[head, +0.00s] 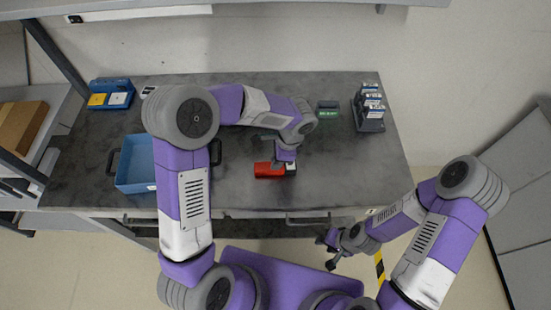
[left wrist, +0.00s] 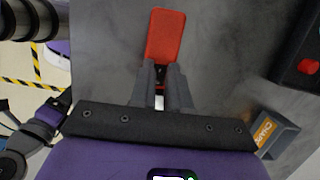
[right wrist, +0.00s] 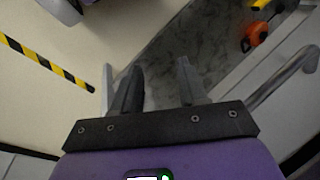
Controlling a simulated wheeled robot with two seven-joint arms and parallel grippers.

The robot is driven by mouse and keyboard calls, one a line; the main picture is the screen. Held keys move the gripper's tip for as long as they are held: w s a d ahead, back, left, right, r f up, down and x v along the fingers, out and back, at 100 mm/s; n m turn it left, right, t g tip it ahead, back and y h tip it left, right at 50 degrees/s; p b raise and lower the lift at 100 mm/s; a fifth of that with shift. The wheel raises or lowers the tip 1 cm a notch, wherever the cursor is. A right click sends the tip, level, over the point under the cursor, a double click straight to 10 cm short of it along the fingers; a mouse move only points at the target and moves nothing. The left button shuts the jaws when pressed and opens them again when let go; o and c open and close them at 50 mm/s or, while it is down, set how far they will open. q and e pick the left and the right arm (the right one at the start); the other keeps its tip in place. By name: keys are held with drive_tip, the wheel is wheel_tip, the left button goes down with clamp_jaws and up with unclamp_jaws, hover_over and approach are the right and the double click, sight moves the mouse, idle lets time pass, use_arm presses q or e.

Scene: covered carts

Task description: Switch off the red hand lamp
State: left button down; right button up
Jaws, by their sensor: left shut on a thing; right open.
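The red hand lamp (head: 267,170) lies on the dark grey table near its front edge, with a pale end (head: 291,167) at its right. My left gripper (head: 283,163) is over its right part. In the left wrist view the lamp's red body (left wrist: 166,36) sticks out beyond the fingertips, and the left gripper (left wrist: 161,75) is shut on its narrower near part. The fingers hide much of that part, and I cannot make out a switch. My right gripper (right wrist: 158,80) is open and empty, in front of the table at the right; it also shows in the head view (head: 333,250).
A blue crate (head: 137,187) stands at the table's left, with a blue tray of cards (head: 110,88) behind it. A dark rack (head: 370,125) and a small green-fronted box (head: 328,112) are at the back right. An orange item (right wrist: 256,36) shows in the right wrist view.

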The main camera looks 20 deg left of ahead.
use_arm(q)
drive_tip(key=c, duration=1.1)
unclamp_jaws()
drive_tip(key=shift+a, duration=0.1)
drive_tip(key=p+v, duration=0.1)
drive_tip(key=v, duration=0.6)
drive_tip(key=shift+r, duration=0.25)
drive_tip(key=shift+f, duration=0.1)
